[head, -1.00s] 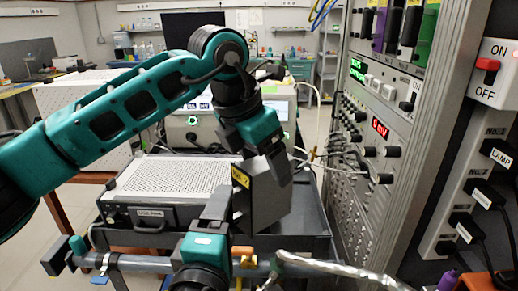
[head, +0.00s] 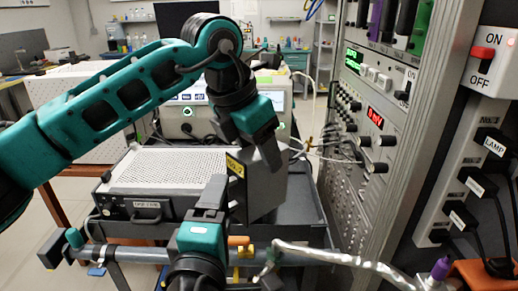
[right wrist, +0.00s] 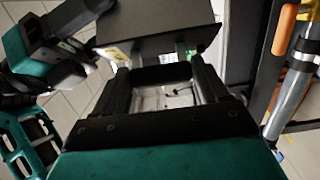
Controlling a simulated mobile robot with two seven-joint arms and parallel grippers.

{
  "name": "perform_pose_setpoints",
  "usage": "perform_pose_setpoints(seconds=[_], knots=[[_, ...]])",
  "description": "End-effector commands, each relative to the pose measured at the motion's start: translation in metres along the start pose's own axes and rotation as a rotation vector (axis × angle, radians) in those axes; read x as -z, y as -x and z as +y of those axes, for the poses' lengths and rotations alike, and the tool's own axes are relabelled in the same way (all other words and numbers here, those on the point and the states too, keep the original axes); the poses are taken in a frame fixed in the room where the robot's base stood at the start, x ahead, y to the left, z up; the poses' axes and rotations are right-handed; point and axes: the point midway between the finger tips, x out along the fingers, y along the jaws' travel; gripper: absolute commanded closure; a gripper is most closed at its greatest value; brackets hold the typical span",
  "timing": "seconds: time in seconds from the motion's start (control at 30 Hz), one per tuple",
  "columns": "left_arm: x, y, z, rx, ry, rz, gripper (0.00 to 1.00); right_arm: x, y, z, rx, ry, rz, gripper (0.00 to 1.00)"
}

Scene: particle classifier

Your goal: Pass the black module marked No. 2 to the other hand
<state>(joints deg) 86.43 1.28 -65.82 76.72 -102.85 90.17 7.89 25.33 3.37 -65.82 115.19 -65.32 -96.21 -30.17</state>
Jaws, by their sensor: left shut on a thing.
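The black module (head: 264,191), a dark box with a yellow label on its left edge, is held above the cart. My left gripper (head: 268,150) comes down from above and is shut on it. The module also shows at the top of the right wrist view (right wrist: 155,28), just beyond my right fingertips. My right gripper (head: 213,190) is low in the head view, left of the module and close to it. Its two fingers (right wrist: 162,75) are apart with a clear gap between them. I cannot tell whether they touch the module.
A perforated instrument box (head: 170,168) sits on the dark cart (head: 300,232) behind the grippers. A pipe (head: 150,260) runs along the cart's front. A tall instrument rack (head: 355,140) and a power strip (head: 462,165) close off the right side.

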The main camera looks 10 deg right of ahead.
Motion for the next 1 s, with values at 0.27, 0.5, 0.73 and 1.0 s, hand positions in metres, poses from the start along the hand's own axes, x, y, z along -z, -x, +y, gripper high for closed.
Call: perform_pose_setpoints(seconds=[0.27, 0.5, 0.73, 1.0], knots=[[0.0, 0.001, 0.001, -0.002, 0.001, -0.002, 0.91, 0.0, 0.0, 0.0, 0.0, -0.001, 0.0, 0.0], [0.0, 0.001, 0.001, -0.001, 0.0, -0.002, 0.91, 0.0, 0.001, 0.0, 0.001, 0.0, 0.001, 0.0], [0.0, 0.001, 0.0, -0.001, 0.0, -0.002, 0.91, 0.0, 0.029, -0.001, 0.006, -0.002, 0.003, 0.0], [0.0, 0.001, 0.0, -0.001, 0.0, -0.002, 0.91, 0.0, 0.068, 0.0, 0.004, -0.002, 0.002, 0.0]])
